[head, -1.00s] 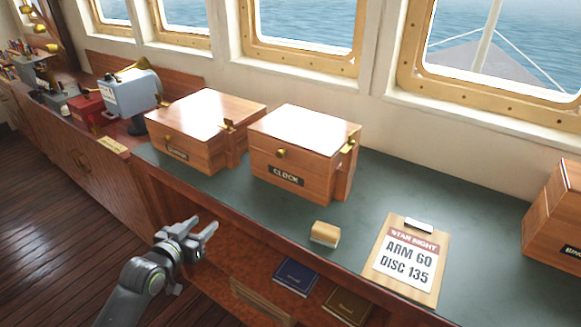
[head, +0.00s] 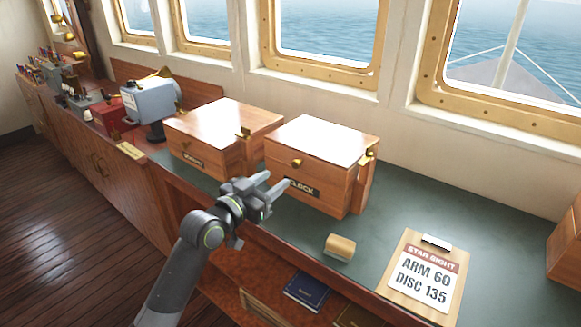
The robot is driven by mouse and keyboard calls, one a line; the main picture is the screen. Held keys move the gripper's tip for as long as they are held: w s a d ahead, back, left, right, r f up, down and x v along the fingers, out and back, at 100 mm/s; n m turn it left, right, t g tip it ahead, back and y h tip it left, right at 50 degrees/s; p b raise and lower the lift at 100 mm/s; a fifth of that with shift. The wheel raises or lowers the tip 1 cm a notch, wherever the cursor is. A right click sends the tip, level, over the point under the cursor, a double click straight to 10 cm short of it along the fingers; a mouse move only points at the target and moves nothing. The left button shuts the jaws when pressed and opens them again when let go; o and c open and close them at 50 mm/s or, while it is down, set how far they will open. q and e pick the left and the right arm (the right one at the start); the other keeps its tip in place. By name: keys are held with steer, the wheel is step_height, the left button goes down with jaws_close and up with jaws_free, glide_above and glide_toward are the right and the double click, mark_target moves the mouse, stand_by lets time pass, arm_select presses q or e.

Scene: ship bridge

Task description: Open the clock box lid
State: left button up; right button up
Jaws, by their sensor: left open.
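The clock box (head: 318,172) is a wooden box with a dark "CLOCK" label and a round brass knob (head: 296,163) on its front. Its lid (head: 322,139) is shut. A brass fitting (head: 366,155) shows at its right side. My left gripper (head: 277,187) is open and empty in front of the box's lower left front. Its fingers point toward the box and overlap the label's left end in the picture. I cannot tell whether they touch the box. My right gripper is not in view.
Another wooden box (head: 210,148) stands close on the left. Part of a further box (head: 565,247) shows at the right edge. Books (head: 306,290) lie on the shelf below.

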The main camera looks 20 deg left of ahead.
mark_target(295, 165)
arm_select(q)
steer(key=x, duration=0.7)
steer(key=shift+w+d+p, duration=0.1)
steer(key=shift+w+p, duration=0.2)
steer(key=shift+c, duration=0.3)
jaws_close()
